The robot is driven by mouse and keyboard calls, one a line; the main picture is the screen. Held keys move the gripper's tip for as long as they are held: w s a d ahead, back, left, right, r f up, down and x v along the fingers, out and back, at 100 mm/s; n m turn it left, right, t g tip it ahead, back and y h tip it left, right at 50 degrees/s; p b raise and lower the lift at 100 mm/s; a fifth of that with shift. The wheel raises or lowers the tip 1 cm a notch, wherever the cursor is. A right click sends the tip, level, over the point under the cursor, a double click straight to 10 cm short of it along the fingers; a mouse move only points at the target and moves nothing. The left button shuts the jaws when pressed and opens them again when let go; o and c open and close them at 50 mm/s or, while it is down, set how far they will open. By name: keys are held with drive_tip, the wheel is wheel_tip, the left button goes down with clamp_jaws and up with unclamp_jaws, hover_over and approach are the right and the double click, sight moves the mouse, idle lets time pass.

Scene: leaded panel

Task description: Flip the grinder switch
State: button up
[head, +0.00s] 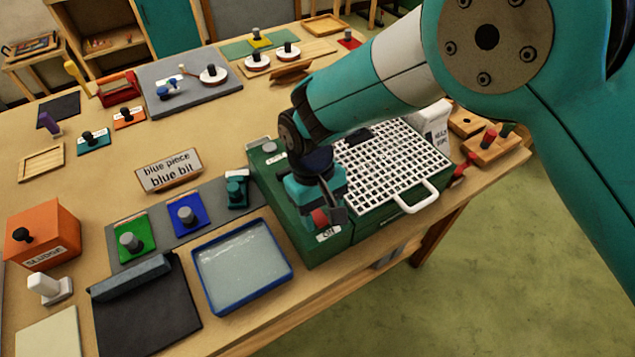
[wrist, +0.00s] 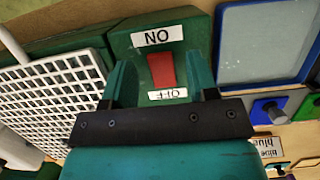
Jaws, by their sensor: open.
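The grinder (head: 268,195) is a green box with a white grid on top, at the table's front edge in the head view. Its red switch (wrist: 162,70) sits on the front face between an "ON" label (wrist: 157,36) and an "OFF" label (wrist: 168,95) in the wrist view. In the head view the switch (head: 320,217) is partly hidden by my gripper (head: 328,204). My gripper's two teal fingers are open, one on each side of the switch in the wrist view, with gaps visible. I cannot tell which way the switch is tipped.
The white grid (head: 392,165) with its handle lies right beside my gripper. A blue-rimmed tray (head: 284,270) of water stands to the left. Green (head: 130,240) and blue (head: 187,213) knobbed pieces stand beyond it. The floor to the right is clear.

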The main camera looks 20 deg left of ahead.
drive_tip(key=b+v, duration=0.4)
drive_tip(key=v, duration=1.3)
drive_tip(key=d+r+m+y+b, duration=0.1)
drive_tip(key=d+r+y+b, duration=0.2)
drive_tip(key=d, duration=1.2)
drive_tip(key=s+d+f+m+t+y, duration=0.1)
drive_tip(key=s+d+m+t+y, duration=0.1)
drive_tip(key=s+d, duration=1)
drive_tip(key=shift+s+d+y, duration=0.15)
drive_tip(key=shift+d+y, duration=0.55)
drive_tip(key=shift+d, duration=0.2)
